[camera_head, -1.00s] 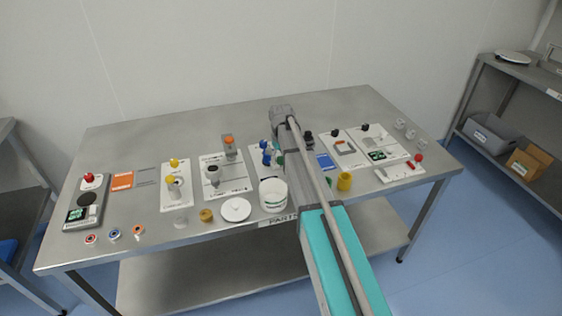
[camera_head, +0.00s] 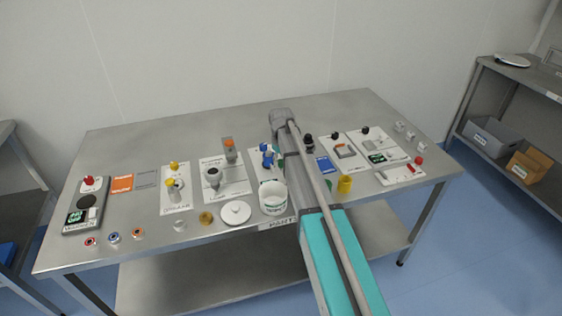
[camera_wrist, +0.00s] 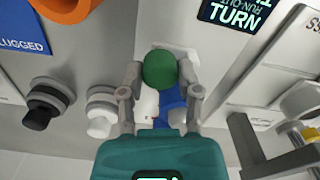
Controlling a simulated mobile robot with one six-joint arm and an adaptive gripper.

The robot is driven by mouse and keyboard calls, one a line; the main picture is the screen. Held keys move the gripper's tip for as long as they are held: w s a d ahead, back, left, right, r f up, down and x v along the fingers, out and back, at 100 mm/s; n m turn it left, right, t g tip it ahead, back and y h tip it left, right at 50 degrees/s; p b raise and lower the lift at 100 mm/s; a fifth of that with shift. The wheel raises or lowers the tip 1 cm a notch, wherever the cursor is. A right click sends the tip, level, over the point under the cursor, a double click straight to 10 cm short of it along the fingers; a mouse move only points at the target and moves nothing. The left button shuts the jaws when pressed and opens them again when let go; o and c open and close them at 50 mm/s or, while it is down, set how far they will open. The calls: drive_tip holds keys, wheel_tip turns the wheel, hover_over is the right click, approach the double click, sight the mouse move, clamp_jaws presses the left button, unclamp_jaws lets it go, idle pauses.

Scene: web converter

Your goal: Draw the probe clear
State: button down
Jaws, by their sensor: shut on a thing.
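In the wrist view, my gripper (camera_wrist: 161,80) is shut on a round green knob (camera_wrist: 160,68), with one grey finger on each side. A blue part (camera_wrist: 172,104) shows between the fingers, just behind the knob. I cannot tell whether it belongs to the same piece. No part in view is clearly marked as the probe, and the knob's lower end is hidden. In the head view, my arm hides most of the gripper and the knob. Blue-topped fittings (camera_head: 267,157) stand on a white panel just left of my arm.
In the wrist view, a black knob (camera_wrist: 38,117) and a white knob (camera_wrist: 101,122) stand to the left, and a "TURN" display (camera_wrist: 234,14) lies to the right. A white tub (camera_head: 273,199) and a yellow cup (camera_head: 345,184) flank my arm on the steel table (camera_head: 130,150).

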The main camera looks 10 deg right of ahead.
drive_tip(key=shift+s+d, duration=0.1)
drive_tip(key=shift+s, duration=1.05)
drive_tip(key=shift+c, duration=1.5)
unclamp_jaws()
drive_tip(key=shift+w, duration=0.15)
